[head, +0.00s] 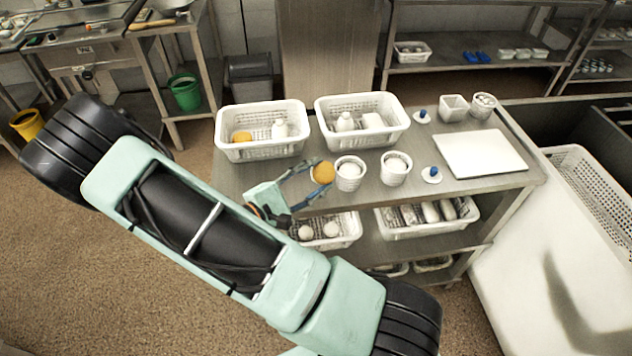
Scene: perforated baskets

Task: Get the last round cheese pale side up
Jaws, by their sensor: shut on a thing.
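My gripper (313,174) is shut on a round cheese (324,172), held at the near edge of the steel table, left of the small white pots. The cheese's orange face shows to the camera; its other face is hidden. Two white perforated pots, one at the left (349,181) and one at the right (394,177), stand beside it with pale round tops showing inside. An orange round thing (242,137) lies in the left white basket (262,152).
A second white basket (361,138) holds pale items. Blue-knobbed white pieces (432,174), a white board (480,154) and small containers (454,107) stand to the right. Crates (427,231) sit on the shelf below. The table (428,135) has some bare steel between items.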

